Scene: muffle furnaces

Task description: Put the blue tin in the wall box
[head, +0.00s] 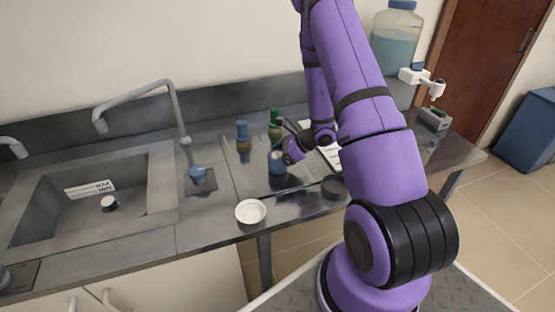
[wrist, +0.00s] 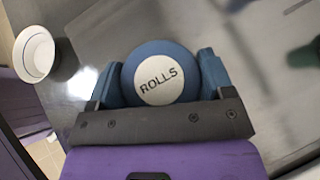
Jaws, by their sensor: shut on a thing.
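The blue tin (wrist: 160,72) has a round white label reading "ROLLS" and sits between the two blue fingers of my gripper (wrist: 158,76) in the wrist view. My gripper is shut on its sides. In the head view the blue tin (head: 277,161) is at the end of my purple arm, over the dark worktop; whether it touches the surface I cannot tell. I cannot make out a wall box in either view.
Two bottles, one with a blue cap (head: 242,138) and one green (head: 275,120), stand just behind the tin. A white bowl (head: 251,211) is near the front edge, a blue cup (head: 197,174) beside the sink (head: 165,190). A large water jar (head: 395,50) stands at the back right.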

